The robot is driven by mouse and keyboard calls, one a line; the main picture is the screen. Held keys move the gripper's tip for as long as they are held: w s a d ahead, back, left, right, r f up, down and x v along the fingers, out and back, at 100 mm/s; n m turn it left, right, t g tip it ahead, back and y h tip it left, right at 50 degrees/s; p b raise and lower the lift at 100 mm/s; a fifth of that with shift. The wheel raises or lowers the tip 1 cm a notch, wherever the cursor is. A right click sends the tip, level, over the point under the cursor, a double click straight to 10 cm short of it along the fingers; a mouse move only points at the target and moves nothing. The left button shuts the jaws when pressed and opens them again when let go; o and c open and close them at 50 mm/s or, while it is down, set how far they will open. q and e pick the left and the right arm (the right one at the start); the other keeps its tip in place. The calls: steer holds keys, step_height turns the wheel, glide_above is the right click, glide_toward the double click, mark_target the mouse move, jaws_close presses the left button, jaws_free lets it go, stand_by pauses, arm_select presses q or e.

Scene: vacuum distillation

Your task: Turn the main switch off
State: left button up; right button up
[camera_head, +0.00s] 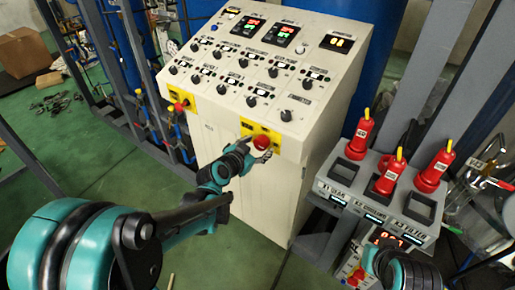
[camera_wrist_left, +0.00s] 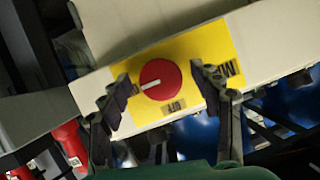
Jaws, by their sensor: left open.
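The main switch is a round red knob (camera_head: 261,143) on a yellow plate (camera_head: 248,128) at the lower front of the white control cabinet. In the left wrist view the red knob (camera_wrist_left: 160,80) has a white pointer mark aimed left, toward a label partly hidden by a finger. Another label (camera_wrist_left: 174,106) sits below it, and a partly visible "MAIN" label is at right. My left gripper (camera_wrist_left: 160,76) is open, with one finger on each side of the knob and visible gaps between. In the head view the left gripper (camera_head: 262,154) is at the knob.
The cabinet (camera_head: 225,160) carries rows of black knobs and lit displays above the switch. Another yellow plate with a red knob (camera_head: 180,105) is at its left corner. Green floor (camera_head: 100,165) is open at left.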

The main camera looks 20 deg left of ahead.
arm_select(q)
steer(key=shift+w, duration=0.1)
steer(key=c, duration=1.2)
steer(key=shift+o, duration=0.2)
steer(key=shift+n, duration=0.3)
steer(key=n+h, duration=0.2)
steer(key=shift+a+n+g, duration=0.15)
steer(key=shift+n+g, duration=0.15)
steer(key=shift+g, duration=0.1)
steer(key=shift+n+h+b, duration=0.75)
steer(key=shift+n+h, duration=0.15)
steer(key=shift+n, duration=0.3)
steer(key=n+h+b, duration=0.2)
steer(key=n, duration=0.1)
steer(key=shift+w+a+f, duration=0.1)
steer(key=shift+f, duration=0.05)
steer(key=n+h+b, duration=0.2)
steer(key=n, duration=0.1)
steer(key=shift+n+b, duration=0.3)
steer(key=shift+n, duration=0.1)
